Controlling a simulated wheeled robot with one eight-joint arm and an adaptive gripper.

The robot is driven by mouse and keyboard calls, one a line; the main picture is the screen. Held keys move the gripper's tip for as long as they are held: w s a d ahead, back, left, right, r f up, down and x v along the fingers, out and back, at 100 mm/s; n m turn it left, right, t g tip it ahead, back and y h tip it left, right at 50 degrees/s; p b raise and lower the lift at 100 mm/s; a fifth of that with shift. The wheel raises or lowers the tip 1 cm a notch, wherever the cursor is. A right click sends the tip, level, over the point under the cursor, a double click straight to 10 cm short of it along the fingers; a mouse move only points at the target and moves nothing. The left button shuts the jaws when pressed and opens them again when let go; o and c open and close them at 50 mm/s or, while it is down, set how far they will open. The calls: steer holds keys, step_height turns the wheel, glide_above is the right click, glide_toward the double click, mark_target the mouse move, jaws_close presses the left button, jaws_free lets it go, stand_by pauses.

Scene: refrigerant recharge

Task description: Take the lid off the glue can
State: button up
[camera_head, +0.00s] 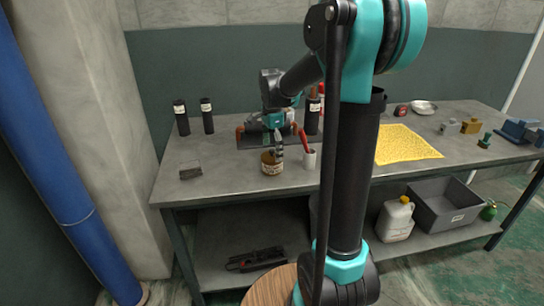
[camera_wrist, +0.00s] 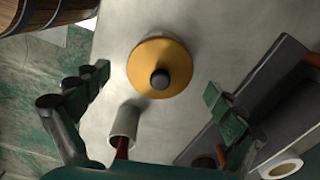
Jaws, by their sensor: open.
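The glue can (camera_head: 271,167) stands upright on the workbench, a brown container with a pale label. In the wrist view its round golden lid (camera_wrist: 143,66) is seen from above, with a dark knob (camera_wrist: 160,79) at the middle. The lid sits on the can. My gripper (camera_head: 278,145) is above the can in the head view, pointing down. In the wrist view my gripper (camera_wrist: 157,84) is open, with one finger left and one right of the lid, both apart from it. Nothing is held.
A dark tray (camera_wrist: 265,85) lies behind. Black bottles (camera_head: 181,118) stand at the back left.

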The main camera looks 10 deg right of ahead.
steer(key=shift+c, duration=0.4)
jaws_close()
